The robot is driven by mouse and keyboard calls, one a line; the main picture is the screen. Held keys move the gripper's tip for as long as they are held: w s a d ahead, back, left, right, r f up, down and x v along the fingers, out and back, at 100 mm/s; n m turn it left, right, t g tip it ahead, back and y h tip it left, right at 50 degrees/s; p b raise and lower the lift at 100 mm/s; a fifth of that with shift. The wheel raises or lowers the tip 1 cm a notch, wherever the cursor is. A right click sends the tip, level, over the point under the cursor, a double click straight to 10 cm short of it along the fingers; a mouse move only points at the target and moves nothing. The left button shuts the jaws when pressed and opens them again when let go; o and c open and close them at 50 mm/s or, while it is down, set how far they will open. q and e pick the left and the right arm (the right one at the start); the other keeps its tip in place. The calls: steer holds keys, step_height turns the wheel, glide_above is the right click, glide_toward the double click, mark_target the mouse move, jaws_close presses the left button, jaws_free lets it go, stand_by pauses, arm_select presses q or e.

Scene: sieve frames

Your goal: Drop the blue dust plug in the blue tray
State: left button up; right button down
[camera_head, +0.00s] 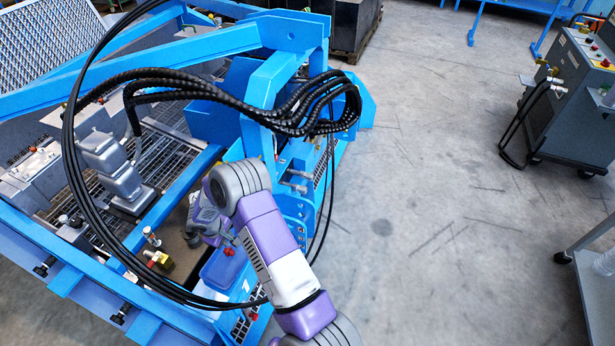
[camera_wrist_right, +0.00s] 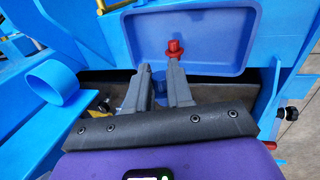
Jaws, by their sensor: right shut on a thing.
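My right gripper (camera_wrist_right: 159,72) is shut on a small blue thing between its grey fingers, which I take to be the blue dust plug (camera_wrist_right: 158,86); the fingers hide part of it. The blue tray (camera_wrist_right: 235,35) is a shallow rectangular tray just beyond the fingertips in the wrist view. In the head view the tray (camera_head: 219,272) lies beside my right gripper (camera_head: 208,238), partly hidden by my right arm. A red plug (camera_wrist_right: 174,47) lies in the tray, close to the right fingertip in the picture; it also shows in the head view (camera_head: 229,251). My left gripper is not in view.
Blue frame beams (camera_head: 180,190) and a bundle of black hoses (camera_head: 290,115) surround the work area. A brass fitting (camera_head: 160,260) sits left of the tray. A blue ring-shaped part (camera_wrist_right: 52,80) stands left of my fingers. Open floor lies to the right.

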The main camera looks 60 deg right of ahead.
steer(key=b+x, duration=0.1)
steer(key=x, duration=0.1)
steer(key=b+x, duration=0.1)
steer(key=x, duration=0.1)
steer(key=b+x, duration=0.1)
steer(key=shift+a+f+b, duration=0.25)
steer(key=shift+f+b, duration=0.15)
steer(key=shift+f, duration=0.1)
steer(key=c, duration=0.9)
jaws_free()
steer(key=p+v, duration=0.2)
steer(key=v, duration=0.5)
steer(key=shift+r, duration=0.3)
